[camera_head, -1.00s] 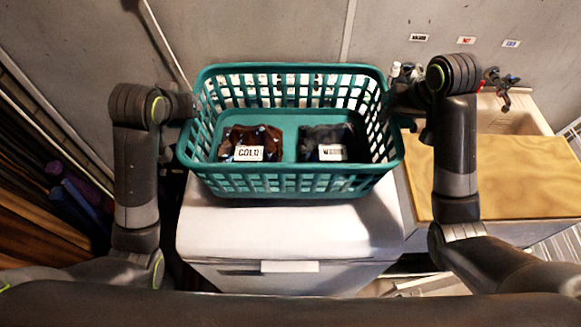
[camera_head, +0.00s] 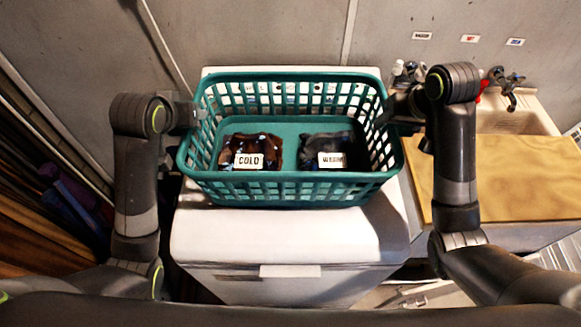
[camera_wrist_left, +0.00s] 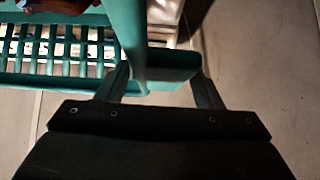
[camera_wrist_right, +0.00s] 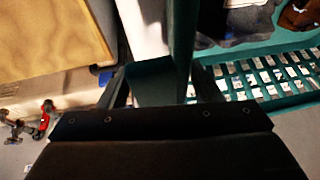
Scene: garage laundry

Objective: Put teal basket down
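The teal basket (camera_head: 280,197) is upright over the white machine (camera_head: 290,232). It holds a brown dark-patterned bundle (camera_head: 268,145) labelled COLD and a dark grey bundle (camera_head: 318,143) with a second label. My left gripper (camera_head: 190,115) is at the basket's left rim; the left wrist view shows teal rim between its fingers (camera_wrist_left: 160,88). My right gripper (camera_head: 396,108) is at the right rim; the right wrist view shows teal rim between its fingers (camera_wrist_right: 160,88). Both look shut on the basket. Whether its bottom touches the machine top is hidden.
A sink (camera_head: 512,122) with taps and a tan board (camera_head: 490,175) stand to the right. The wall (camera_head: 270,30) is close behind the machine. Long brown and purple items (camera_head: 70,205) stand at the left. The machine's front top is clear.

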